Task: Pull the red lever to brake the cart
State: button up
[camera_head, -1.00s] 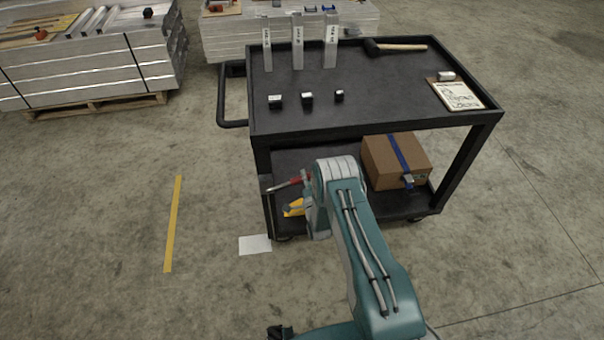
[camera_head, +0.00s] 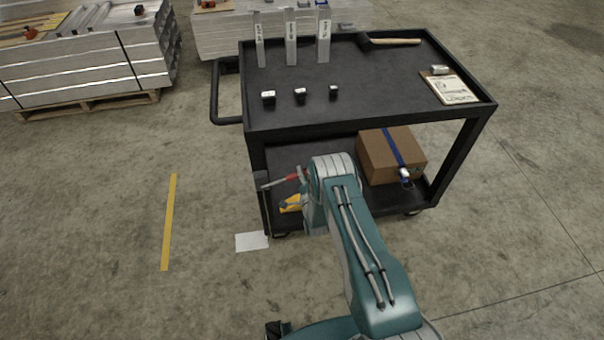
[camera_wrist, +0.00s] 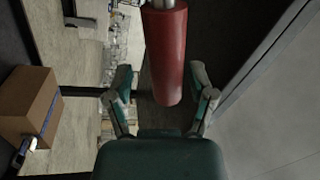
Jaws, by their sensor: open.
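The cart (camera_head: 350,108) is black with two shelves. A lever with a red grip (camera_head: 292,177) and a grey metal rod sits at its left side, by the lower shelf. In the wrist view the red lever (camera_wrist: 166,55) hangs down from the top, its rounded end between my gripper's fingers. My gripper (camera_wrist: 160,90) is open, with one teal finger on each side of the red grip and visible gaps to it. In the head view my arm hides most of the gripper and part of the lever.
A cardboard box (camera_head: 375,165) with a blue strap and a yellow object (camera_head: 290,203) are on the lower shelf. The top holds a hammer (camera_head: 395,42), clipboard (camera_head: 450,88), metal bars and small blocks. Stacked aluminium (camera_head: 85,70) stands behind left.

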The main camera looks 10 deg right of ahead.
jog(key=s+f, duration=0.2)
jog(key=s, duration=0.9)
jog(key=shift+s+d+f, duration=0.15)
jog(key=shift+s+d, duration=0.2)
jog(key=shift+s, duration=0.05)
